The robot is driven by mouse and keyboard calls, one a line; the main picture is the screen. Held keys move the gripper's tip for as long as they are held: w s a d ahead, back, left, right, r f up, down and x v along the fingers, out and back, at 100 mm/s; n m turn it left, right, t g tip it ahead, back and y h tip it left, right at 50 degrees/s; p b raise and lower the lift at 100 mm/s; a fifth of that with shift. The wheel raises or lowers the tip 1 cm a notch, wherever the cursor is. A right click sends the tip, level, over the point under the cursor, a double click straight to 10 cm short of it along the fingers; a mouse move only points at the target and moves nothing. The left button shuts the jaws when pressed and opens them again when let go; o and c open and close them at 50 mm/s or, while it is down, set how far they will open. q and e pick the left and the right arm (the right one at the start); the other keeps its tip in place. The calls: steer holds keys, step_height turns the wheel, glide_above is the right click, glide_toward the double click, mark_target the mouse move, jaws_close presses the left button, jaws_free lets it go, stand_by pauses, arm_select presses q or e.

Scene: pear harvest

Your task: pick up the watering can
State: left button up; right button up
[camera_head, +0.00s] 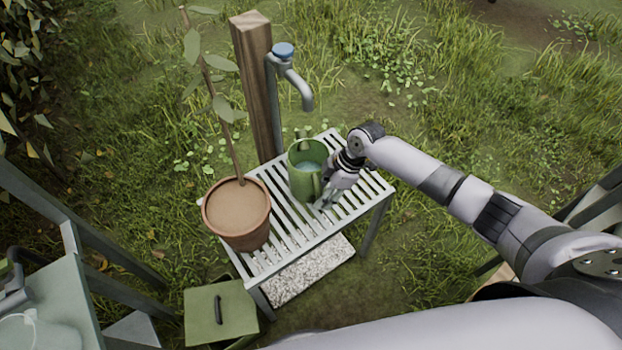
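The green watering can (303,182) stands upright on a slatted light grey bench (287,263), below the tap. Its open top shows water inside. My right gripper (325,197) is at the can's right near side, by its handle (316,186). Its fingers are small and partly hidden by my wrist, so I cannot tell whether they are open or closed around the handle. My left gripper is not in view.
A potted sapling (238,225) stands left of the can on the bench. A tap (292,75) on a wooden post (257,90) rises behind. A green lidded box (221,313) sits in front at lower left. Grass lies around.

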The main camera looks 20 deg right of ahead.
steer(key=shift+x, duration=0.9)
steer(key=shift+c, duration=0.2)
jaws_close()
steer(key=shift+w+r, duration=0.15)
